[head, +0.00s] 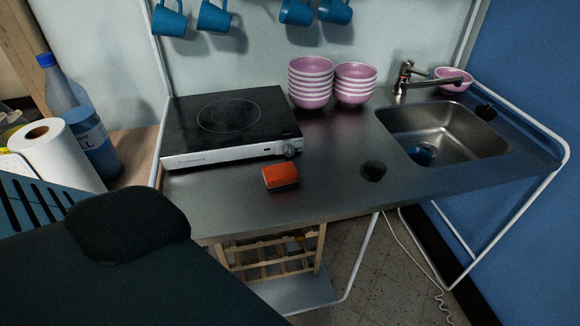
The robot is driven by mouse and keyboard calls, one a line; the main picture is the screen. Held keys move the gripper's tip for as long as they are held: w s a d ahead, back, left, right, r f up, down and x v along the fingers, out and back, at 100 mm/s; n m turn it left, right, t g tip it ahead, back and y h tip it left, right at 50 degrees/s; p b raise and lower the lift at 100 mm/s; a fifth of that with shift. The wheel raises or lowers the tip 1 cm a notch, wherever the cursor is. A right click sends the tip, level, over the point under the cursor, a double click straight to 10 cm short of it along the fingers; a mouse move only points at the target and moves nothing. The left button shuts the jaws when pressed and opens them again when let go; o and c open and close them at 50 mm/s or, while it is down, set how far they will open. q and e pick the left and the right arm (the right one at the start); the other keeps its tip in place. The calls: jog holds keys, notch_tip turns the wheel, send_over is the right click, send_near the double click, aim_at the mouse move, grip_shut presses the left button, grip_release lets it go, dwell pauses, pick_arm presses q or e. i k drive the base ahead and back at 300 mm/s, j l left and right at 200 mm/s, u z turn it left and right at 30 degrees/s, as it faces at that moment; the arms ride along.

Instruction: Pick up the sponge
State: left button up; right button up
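An orange-red sponge (281,175) with a dark underside lies on the steel counter (330,185), in front of the black hotplate and close to the counter's front edge. It lies apart from the hotplate, and nothing touches or covers it. Neither my left nor my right gripper shows in the head view.
A black hotplate (229,125) stands behind the sponge. Stacked pink bowls (310,85) stand at the back. A sink (445,130) with a tap (405,75) is at the right. A paper roll (62,160) and blue bottle (80,120) are left. Blue mugs (213,16) hang above.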

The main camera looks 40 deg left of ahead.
aim_at(280, 176)
jog(key=i, duration=1.1)
jog(key=u, duration=2.25)
jog(key=k+l+z, duration=0.1)
jog(key=z, duration=1.4)
jog(key=u, duration=1.05)
